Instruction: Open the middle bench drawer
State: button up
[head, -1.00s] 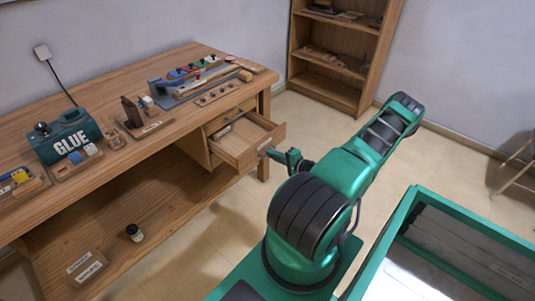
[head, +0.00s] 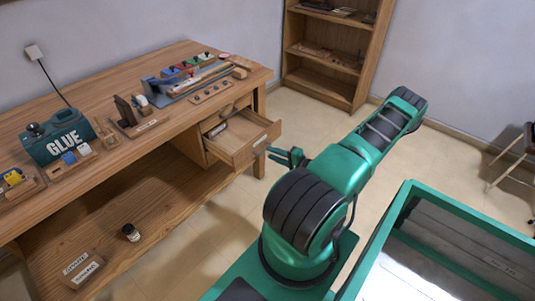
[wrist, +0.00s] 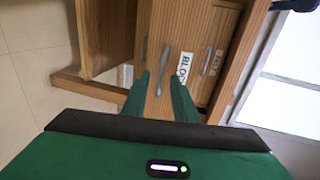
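The wooden bench (head: 100,90) stands at the left in the head view. Its open drawer (head: 262,142) is pulled well out below a closed drawer (head: 236,104). In the wrist view the pulled-out drawer front (wrist: 172,30) has a grey bar handle (wrist: 162,68) and a label with partly hidden letters. My gripper (wrist: 159,82) is open, with its two green fingers apart at either side of the handle's near end. In the head view my gripper (head: 277,156) is just in front of the drawer front. I cannot tell whether the fingers touch the handle.
A small jar (head: 131,232) stands on the lower shelf. A bookcase (head: 330,60) is at the back wall. The floor between bench and bookcase is clear.

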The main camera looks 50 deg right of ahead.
jog(key=v, duration=0.7)
jog(key=shift+s, duration=0.25)
jog(key=w+a+r+n+g+y, duration=0.2)
jog(key=a+r+n+g+y, duration=0.4)
jog(key=a+r+n+g, duration=0.55)
jog(key=s+a+r+g+h, duration=0.1)
jog(key=s+a+r, duration=0.3)
jog(key=r, duration=0.4)
jog(key=s+a+r+g+h, duration=0.1)
jog(key=s+a+r+h, duration=0.2)
jog(key=s+a+r, duration=0.2)
jog(key=s+a+r+g+h, duration=0.1)
jog(key=s+a+r, duration=0.4)
jog(key=r, duration=0.7)
jog(key=shift+a+g+h, duration=0.2)
jog(key=shift+g+h, duration=0.2)
jog(key=shift+g, duration=0.15)
jog(key=shift+s, duration=0.15)
